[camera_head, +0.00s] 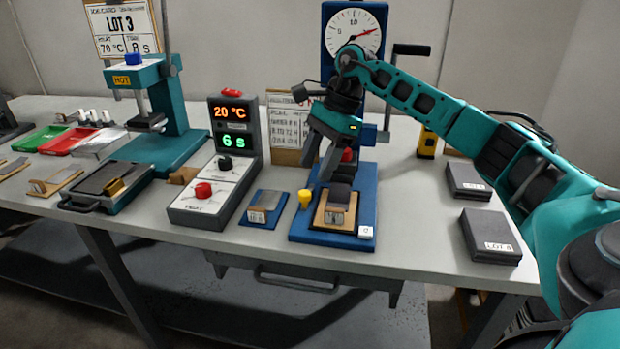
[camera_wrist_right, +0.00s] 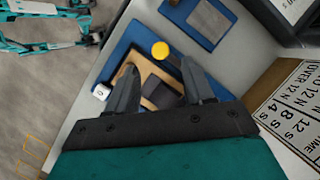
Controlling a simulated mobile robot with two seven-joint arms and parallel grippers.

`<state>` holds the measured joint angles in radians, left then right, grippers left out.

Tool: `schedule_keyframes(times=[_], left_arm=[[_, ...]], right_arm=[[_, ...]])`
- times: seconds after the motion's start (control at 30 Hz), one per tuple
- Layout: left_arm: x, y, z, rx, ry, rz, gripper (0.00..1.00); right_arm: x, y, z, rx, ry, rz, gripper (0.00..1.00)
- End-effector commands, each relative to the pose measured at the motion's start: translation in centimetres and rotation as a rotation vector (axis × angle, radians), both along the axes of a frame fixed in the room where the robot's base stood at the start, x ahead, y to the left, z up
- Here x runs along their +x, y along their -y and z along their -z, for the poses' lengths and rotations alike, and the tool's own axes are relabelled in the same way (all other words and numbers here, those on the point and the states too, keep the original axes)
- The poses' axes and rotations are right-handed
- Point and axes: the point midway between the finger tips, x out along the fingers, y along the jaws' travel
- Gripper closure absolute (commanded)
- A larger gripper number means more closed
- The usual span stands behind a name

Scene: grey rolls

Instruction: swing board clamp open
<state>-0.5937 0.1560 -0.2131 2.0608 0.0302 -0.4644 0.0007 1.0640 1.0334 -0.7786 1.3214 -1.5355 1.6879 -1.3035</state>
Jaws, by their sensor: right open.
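The blue clamp stand (camera_head: 368,205) sits on the bench under my right arm. A tan board (camera_head: 320,218) with a dark block (camera_head: 341,195) lies on its base. A yellow knob (camera_head: 305,198) stands at the base's left side; a red part (camera_head: 347,155) shows behind. My right gripper (camera_head: 316,176) is open above the stand, fingers pointing down. In the right wrist view the open fingers (camera_wrist_right: 158,68) frame the board (camera_wrist_right: 152,90), and the yellow knob (camera_wrist_right: 160,50) appears just beyond and between the tips, with no visible contact. The clamp's arm is partly hidden by the gripper. My left gripper is not seen.
A control box (camera_head: 215,185) reading 20 °C and 6 s and a small blue plate (camera_head: 263,209) stand to the left. A dial gauge (camera_head: 353,35) rises behind. Dark lot boxes (camera_head: 490,237) lie right. Bare bench top lies between the stand and those boxes.

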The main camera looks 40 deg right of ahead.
Motion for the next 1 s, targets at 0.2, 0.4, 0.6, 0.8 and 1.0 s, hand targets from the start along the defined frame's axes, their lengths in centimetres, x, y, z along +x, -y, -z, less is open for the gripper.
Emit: schedule_keyframes(times=[0.2,0.4,0.6,0.8,1.0], left_arm=[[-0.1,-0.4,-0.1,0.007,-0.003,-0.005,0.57],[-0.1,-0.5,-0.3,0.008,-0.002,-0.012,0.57],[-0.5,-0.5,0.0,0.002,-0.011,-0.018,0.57],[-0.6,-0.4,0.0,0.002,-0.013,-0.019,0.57],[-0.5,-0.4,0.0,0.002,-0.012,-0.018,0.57]], right_arm=[[-0.3,1.7,-4.4,0.002,0.003,0.001,0.48],[-0.5,2.5,-6.2,0.001,0.002,0.001,0.48],[-0.5,2.6,-6.5,0.0,0.0,-0.001,0.48],[-0.5,2.6,-6.4,0.0,0.0,0.0,0.48],[-0.5,2.6,-6.4,0.0,0.0,0.0,0.48]])
